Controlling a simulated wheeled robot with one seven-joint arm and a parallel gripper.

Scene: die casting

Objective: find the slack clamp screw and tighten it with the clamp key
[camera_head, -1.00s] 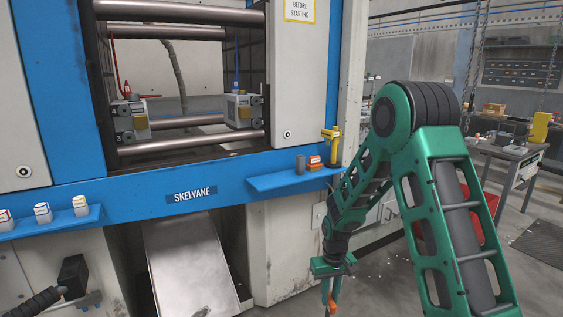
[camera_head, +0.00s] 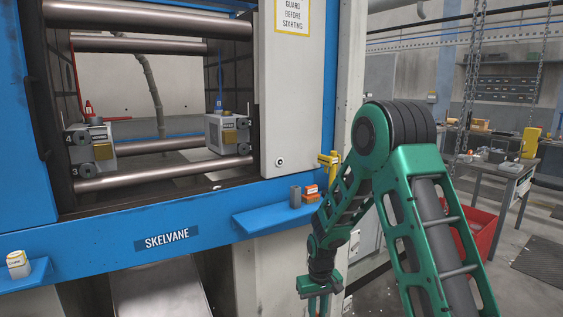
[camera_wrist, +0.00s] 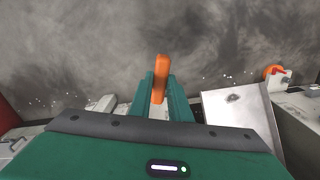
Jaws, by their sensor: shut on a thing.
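My gripper (camera_wrist: 160,92) is shut on an orange-handled tool, which looks like the clamp key (camera_wrist: 162,68). It points down at the floor in front of the machine. In the head view my gripper (camera_head: 318,288) hangs low at the bottom, below the blue shelf and well away from the dies. The left die block (camera_head: 100,143) has dark round clamp screws, with the marks 4 (camera_head: 84,138) and 3 (camera_head: 84,172) beside them. The right die block (camera_head: 226,132) has dark round parts on its right side. Which screw is slack cannot be told at this size.
The blue shelf (camera_head: 262,222) holds a grey cylinder (camera_head: 295,195) and an orange box (camera_head: 311,191); a yellow fixture (camera_head: 328,162) stands beside them. Steel tie bars (camera_head: 165,173) cross the die opening. A red bin (camera_head: 482,228) and workbench (camera_head: 510,165) stand right.

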